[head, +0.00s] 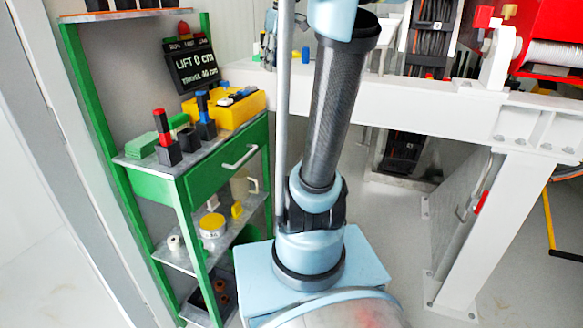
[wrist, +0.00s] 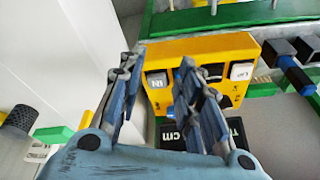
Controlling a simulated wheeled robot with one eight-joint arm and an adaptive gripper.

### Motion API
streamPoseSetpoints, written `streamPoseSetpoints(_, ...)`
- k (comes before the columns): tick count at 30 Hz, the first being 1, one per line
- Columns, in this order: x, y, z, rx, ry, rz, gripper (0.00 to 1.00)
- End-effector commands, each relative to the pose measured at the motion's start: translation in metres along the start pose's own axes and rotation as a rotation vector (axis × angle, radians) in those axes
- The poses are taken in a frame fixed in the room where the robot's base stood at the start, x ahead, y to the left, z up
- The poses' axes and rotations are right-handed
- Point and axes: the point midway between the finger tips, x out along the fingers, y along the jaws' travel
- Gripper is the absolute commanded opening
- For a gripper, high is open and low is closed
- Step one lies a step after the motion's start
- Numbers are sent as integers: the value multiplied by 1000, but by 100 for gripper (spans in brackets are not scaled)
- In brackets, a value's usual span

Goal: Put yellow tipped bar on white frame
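I cannot make out a yellow-tipped bar in either view. On the green cart's top, a red bar (head: 161,124) stands upright in a black block, and a blue bar (head: 202,104) stands in another. The black block between them (head: 188,139) shows no bar. The blue bar also shows at the right of the wrist view (wrist: 298,76). The white frame (head: 430,98) runs across the right half of the head view. My gripper (wrist: 160,65) is open, its fingers apart with nothing seen between them. It faces a yellow box with buttons (wrist: 243,50).
The green cart (head: 225,172) has lower shelves with small parts, including a yellow-topped disc (head: 212,224). A black display sign (head: 195,68) stands behind the yellow box. Red machinery (head: 550,25) is above the frame's right end.

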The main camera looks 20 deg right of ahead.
Motion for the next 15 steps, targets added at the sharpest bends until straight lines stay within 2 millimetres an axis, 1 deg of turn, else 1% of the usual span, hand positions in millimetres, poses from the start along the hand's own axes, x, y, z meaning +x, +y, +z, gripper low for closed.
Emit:
streamPoseSetpoints(1,15,-11,19,28,-7,9,32)
streamPoseSetpoints(5,51,-33,62,113,-24,35,32)
streamPoseSetpoints(6,63,-40,76,139,-28,43,32)
streamPoseSetpoints(11,112,-63,132,242,-42,77,32)
streamPoseSetpoints(15,158,-81,182,332,-51,111,32)
